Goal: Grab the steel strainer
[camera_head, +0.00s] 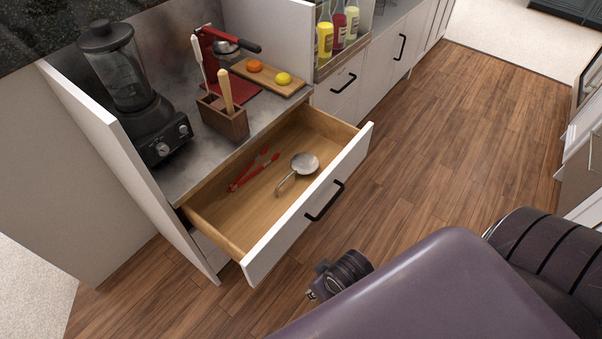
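The steel strainer (304,163) lies in the open wooden drawer (235,218). Its round, shiny bowl is toward the drawer front, and its thin handle (286,182) bends down and to the left. It does not touch the red tongs (253,170) lying to its left. A dark mechanical part of mine shows below the drawer front, partly covered by my large purple link. I see no fingertips on it. It is well apart from the strainer. No left gripper shows.
The drawer front with its black handle (324,201) juts over the wood floor. On the counter above stand a black blender (125,90), a wooden utensil holder (224,118), and a cutting board (268,78) with orange and yellow fruit. Bottles (338,30) stand behind. Floor to the right is free.

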